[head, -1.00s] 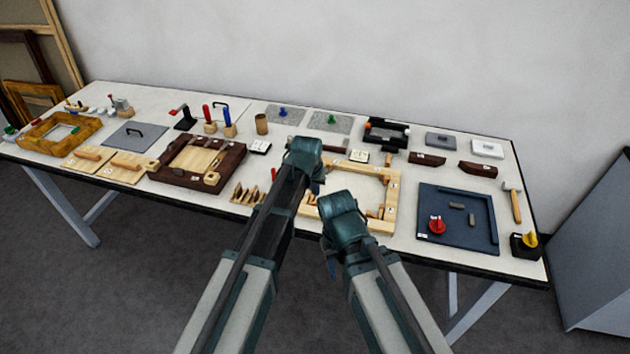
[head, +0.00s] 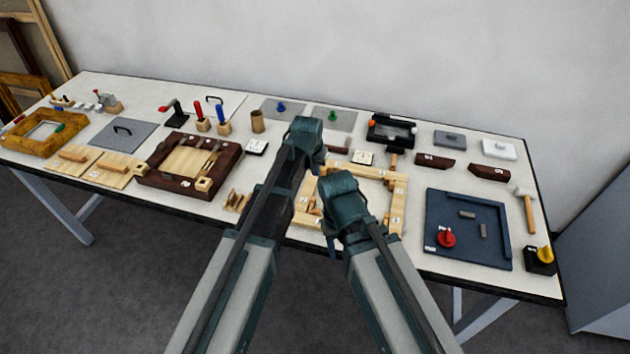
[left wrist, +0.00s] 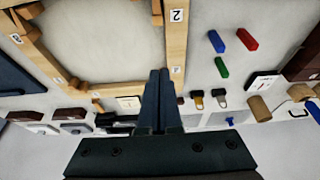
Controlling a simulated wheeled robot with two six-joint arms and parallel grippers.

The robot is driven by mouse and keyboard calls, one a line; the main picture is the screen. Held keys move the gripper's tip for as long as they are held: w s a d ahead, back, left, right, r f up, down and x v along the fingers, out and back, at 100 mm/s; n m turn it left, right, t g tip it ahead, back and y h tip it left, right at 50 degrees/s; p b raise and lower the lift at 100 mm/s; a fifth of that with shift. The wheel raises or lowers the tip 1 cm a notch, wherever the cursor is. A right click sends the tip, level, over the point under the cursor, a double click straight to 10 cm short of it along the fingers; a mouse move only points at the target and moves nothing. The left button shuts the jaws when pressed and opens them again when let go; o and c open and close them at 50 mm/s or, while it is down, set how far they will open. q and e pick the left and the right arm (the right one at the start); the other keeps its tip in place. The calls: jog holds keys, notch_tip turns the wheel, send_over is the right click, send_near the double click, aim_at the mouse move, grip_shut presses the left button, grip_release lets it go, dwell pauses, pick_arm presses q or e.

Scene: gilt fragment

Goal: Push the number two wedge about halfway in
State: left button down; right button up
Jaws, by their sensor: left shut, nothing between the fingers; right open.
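The light wooden frame (head: 398,205) lies on the table, partly hidden behind my arms in the head view. In the left wrist view, one of its bars (left wrist: 176,50) carries a "2" label. A brown wedge (left wrist: 157,12) sits at that bar's inner edge, cut by the top of the picture; its depth cannot be told. My left gripper (head: 305,140) is shut and empty. Its fingers (left wrist: 160,72) show beside the numbered bar, apart from the wedge in the picture. My right gripper (head: 332,245) is open over the frame's near part; its fingers are mostly hidden.
Blue (left wrist: 216,41), red (left wrist: 247,39) and green (left wrist: 221,67) blocks lie beside the numbered bar. A dark wooden frame (head: 160,178) lies to the left. A blue tray (head: 470,255) with a red knob lies to the right. A hammer (head: 526,208) lies near the right edge.

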aim_at(313, 202)
pick_arm(q)
jog(key=b+x, duration=1)
jog(key=shift+f, duration=0.35)
jog(key=s, duration=0.2)
jog(key=s+a+r+p, duration=0.1)
jog(key=shift+s, duration=0.45)
jog(key=shift+f, duration=0.1)
